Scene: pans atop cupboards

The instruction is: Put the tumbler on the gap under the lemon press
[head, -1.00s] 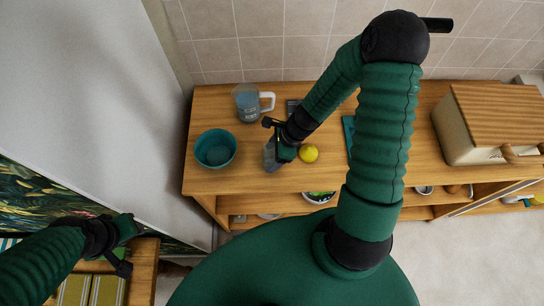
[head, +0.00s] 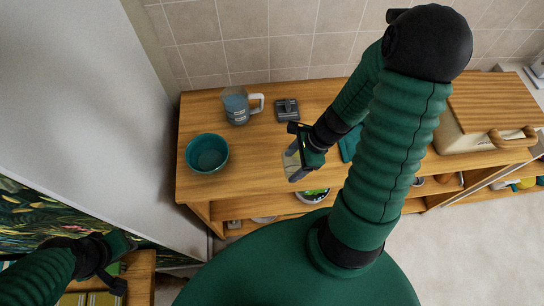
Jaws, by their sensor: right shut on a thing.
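My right gripper (head: 293,165) is over the front part of the wooden counter (head: 240,185), shut on a pale, see-through thing (head: 291,166) that looks like the tumbler. The gripper hides part of it. A small dark grey device (head: 287,110) stands behind the gripper on the counter; I cannot tell whether it is the lemon press. Open shelf space shows below the counter's front edge, partly hidden by my arm and body. My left gripper (head: 118,266) is at the lower left, away from the counter; its jaw state is unclear.
A teal bowl (head: 207,153) and a blue-grey jug with a white handle (head: 237,106) stand on the counter's left. A cream bread box with a wooden lid (head: 490,103) stands right. A bowl with green contents (head: 313,195) is on the shelf below.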

